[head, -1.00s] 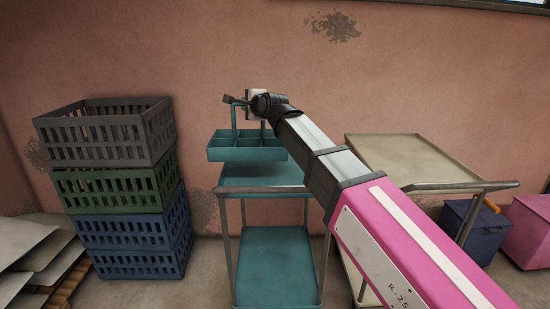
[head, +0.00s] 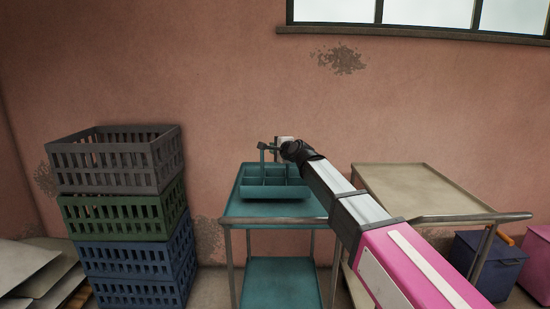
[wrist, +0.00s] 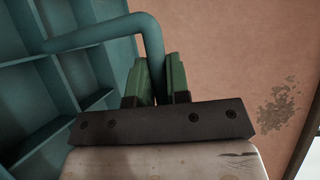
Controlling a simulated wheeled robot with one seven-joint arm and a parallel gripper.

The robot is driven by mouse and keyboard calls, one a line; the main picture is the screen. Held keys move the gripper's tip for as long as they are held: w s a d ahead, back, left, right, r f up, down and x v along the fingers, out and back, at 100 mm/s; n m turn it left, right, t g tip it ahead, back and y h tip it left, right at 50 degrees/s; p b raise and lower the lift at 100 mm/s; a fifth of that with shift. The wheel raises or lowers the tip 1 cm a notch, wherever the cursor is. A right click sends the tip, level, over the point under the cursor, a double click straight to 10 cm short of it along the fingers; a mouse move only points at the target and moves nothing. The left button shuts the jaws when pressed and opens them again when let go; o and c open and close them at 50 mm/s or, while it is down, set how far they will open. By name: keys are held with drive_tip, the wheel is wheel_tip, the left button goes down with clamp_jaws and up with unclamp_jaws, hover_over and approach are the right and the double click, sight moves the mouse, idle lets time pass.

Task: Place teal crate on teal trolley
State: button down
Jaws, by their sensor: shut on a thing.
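The teal crate (head: 276,195) is a shallow, divided tray with a raised bar handle. In the head view it is level over the top shelf of the teal trolley (head: 272,211), within its edges; I cannot tell if it touches the shelf. My gripper (head: 270,147) is at the handle above the crate. In the wrist view my gripper's green fingers (wrist: 158,85) are shut on the teal handle (wrist: 110,32), with the crate's compartments (wrist: 70,85) to the left. The trolley's lower shelf (head: 283,283) is bare.
A stack of grey, green and blue crates (head: 122,215) stands left of the trolley. A beige trolley (head: 425,190) stands close on the right, under my arm. A blue box (head: 490,262) and a pink box (head: 537,265) are farther right. The wall is close behind.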

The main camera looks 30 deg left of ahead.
drive_tip(key=shift+f, duration=1.7)
drive_tip(key=c, duration=1.1)
unclamp_jaws()
drive_tip(key=shift+f, duration=0.1)
drive_tip(key=v, duration=1.2)
drive_tip(key=shift+r, duration=0.2)
